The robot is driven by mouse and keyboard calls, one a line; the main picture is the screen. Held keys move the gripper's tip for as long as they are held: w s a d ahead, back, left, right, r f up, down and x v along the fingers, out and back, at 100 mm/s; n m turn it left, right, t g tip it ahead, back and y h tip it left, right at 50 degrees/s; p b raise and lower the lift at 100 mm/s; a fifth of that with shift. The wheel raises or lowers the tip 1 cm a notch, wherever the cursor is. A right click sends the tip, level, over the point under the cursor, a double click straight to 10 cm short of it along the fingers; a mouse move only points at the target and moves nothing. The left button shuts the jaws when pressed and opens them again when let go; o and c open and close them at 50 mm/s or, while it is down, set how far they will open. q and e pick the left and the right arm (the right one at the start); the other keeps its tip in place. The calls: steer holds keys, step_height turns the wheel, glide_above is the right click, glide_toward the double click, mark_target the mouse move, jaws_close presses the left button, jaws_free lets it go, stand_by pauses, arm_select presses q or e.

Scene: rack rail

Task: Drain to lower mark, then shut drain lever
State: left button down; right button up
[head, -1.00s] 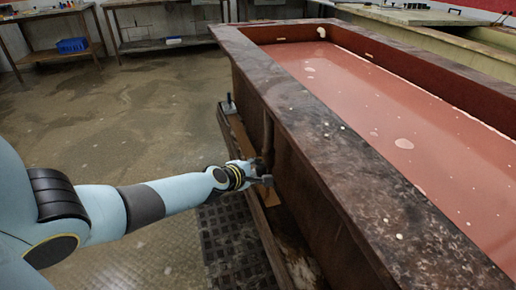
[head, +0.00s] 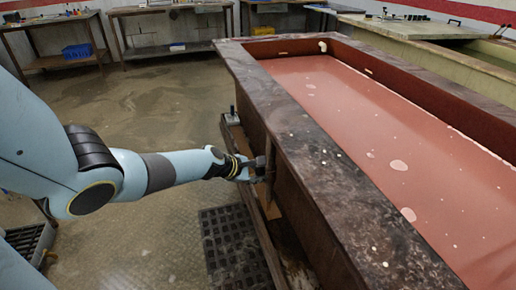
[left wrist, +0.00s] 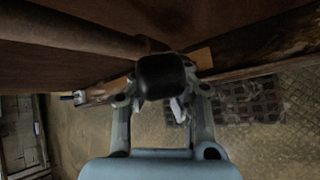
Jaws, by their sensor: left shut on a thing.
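The long dark tank (head: 300,130) holds red-brown liquid (head: 390,150) with pale foam patches. Two small pale marks show on its inner walls, one on the far end wall (head: 283,54) and one on the long wall (head: 368,71); both are above the liquid surface. My left gripper (head: 258,168) is at the tank's outer side, below the rim. In the left wrist view, its fingers are shut on a black handle (left wrist: 165,77), apparently the drain lever. The lever's angle and the drain outlet cannot be made out. My right gripper is not in view.
A white pipe end (head: 322,46) is at the tank's far inner corner. A dark floor grate (head: 232,245) lies beside the tank. Benches (head: 165,48) and a blue bin (head: 77,51) stand at the back. The floor to the left is largely open.

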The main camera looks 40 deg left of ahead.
arm_select(q)
steer(key=shift+w+a+r, duration=0.2)
steer(key=shift+a+r, duration=0.05)
steer(key=shift+r, duration=0.05)
steer(key=c, duration=1.4)
jaws_free()
steer(key=shift+f, duration=0.1)
steer(key=shift+c, duration=0.2)
steer(key=shift+o, duration=0.3)
steer(key=shift+s+d+f, duration=0.1)
steer(key=shift+s, duration=0.05)
steer(key=v, duration=1.2)
steer(key=shift+d, duration=0.15)
